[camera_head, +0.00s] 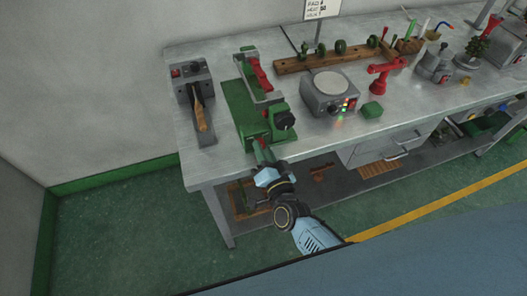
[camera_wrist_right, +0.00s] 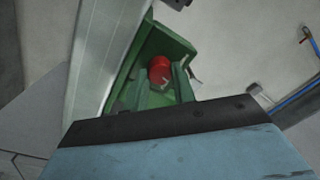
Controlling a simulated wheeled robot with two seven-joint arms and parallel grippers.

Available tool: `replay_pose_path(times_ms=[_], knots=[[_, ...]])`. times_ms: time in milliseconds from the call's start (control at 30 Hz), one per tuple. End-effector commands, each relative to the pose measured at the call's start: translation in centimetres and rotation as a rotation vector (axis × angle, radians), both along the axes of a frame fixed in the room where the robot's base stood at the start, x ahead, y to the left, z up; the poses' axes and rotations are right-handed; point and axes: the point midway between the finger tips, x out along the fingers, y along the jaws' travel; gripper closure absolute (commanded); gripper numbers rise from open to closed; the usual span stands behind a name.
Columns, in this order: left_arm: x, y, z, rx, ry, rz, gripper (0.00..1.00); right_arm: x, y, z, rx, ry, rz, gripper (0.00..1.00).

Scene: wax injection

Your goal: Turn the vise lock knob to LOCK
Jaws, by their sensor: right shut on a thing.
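The green vise (camera_head: 238,98) stands near the left end of the bench, with a red part on top and a dark round handwheel on its right side. My right gripper (camera_head: 262,158) reaches up from below to the vise's front end and is shut on the vise lock knob there; the fingertips are mostly hidden. In the right wrist view a red knob (camera_wrist_right: 160,70) with a pale mark sits inside a green housing (camera_wrist_right: 172,45), just beyond the dark edge of my gripper. The knob's LOCK marking cannot be read. My left gripper is not in view.
A grey machine with a wooden handle (camera_head: 200,112) stands left of the vise. A grey hot-plate unit (camera_head: 330,92) with lit buttons stands to the right, with a small green block (camera_head: 372,110) beside it. The bench's front edge lies close to my right arm.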

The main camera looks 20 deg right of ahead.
Motion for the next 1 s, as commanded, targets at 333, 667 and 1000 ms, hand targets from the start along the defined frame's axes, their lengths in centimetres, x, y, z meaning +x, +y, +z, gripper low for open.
replay_pose_path(times_ms=[333,667,1000], knots=[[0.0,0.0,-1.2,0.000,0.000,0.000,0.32,0.0,0.0,-0.2,0.314,0.011,0.000,0.97],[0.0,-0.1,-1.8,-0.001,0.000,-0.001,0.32,0.0,0.0,-0.2,0.513,0.019,0.001,0.97],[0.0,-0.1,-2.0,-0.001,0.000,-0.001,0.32,0.0,0.0,-0.2,0.589,0.021,0.000,0.97]])
